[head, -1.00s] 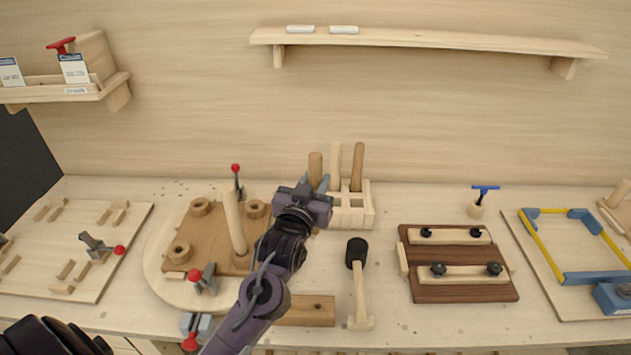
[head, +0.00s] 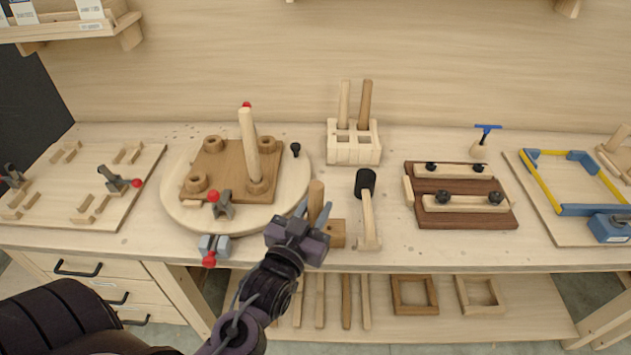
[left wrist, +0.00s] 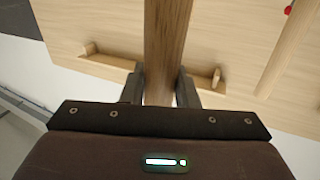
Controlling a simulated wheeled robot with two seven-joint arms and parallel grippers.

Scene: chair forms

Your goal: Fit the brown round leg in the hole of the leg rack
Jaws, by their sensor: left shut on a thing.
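My left gripper (head: 312,212) is shut on the brown round leg (head: 316,200), whose upper end stands up above the fingers. In the left wrist view the leg (left wrist: 167,45) runs between the two fingers. Its lower end is hidden in the head view. The light wooden leg rack (head: 354,155) stands beyond and to the right of the gripper, apart from the held leg. A pale leg (head: 344,103) and another brown leg (head: 365,103) stand in the rack, and square openings show in its top. My right gripper is not in view.
A mallet (head: 367,210) lies right of the gripper, beside a wooden block (head: 335,233). A round board (head: 180,215) with clamps and a standing leg (head: 249,145) is at left. A dark clamped fixture (head: 465,212) is at right. Bench is bare between rack and fixture.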

